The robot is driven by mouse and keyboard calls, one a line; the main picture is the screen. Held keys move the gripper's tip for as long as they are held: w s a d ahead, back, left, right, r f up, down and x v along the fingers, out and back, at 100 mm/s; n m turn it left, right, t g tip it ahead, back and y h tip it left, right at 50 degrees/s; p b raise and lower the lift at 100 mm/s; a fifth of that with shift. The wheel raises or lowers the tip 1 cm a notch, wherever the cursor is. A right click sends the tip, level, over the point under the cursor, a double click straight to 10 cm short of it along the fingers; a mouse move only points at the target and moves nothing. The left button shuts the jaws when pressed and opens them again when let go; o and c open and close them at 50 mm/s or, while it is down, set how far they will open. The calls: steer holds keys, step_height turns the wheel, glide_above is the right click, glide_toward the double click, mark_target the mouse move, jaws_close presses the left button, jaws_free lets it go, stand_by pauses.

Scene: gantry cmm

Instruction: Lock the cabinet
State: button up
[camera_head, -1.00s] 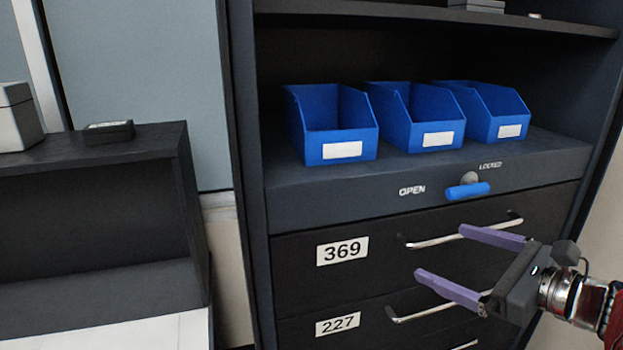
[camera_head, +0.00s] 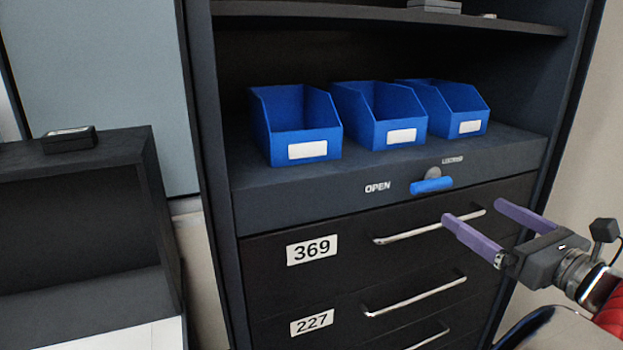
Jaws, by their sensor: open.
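The dark cabinet (camera_head: 270,205) stands in the middle of the view. Its blue lock handle (camera_head: 432,185) lies roughly horizontal on the front strip, with a grey pivot just above it. The word OPEN is to the handle's left, and a smaller LOCKED label (camera_head: 452,160) is above right of it. My gripper (camera_head: 472,209) is open and empty, with two purple fingers pointing up and left. It is to the right of and slightly below the handle, in front of the top drawer, apart from the handle in the picture.
Drawers labelled 369 (camera_head: 312,249) and 227 (camera_head: 311,322) have silver bar handles (camera_head: 430,228) near my gripper. Several blue bins, three in all, sit on the shelf above; one is the left bin (camera_head: 300,125). A dark low shelf unit (camera_head: 90,160) stands at left.

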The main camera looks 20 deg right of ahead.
mark_target(436, 189)
steer(key=shift+w+a, duration=0.2)
steer(key=shift+w, duration=6.45)
steer(key=shift+c, duration=0.5)
steer(key=shift+d, duration=0.1)
steer(key=c, duration=1.4)
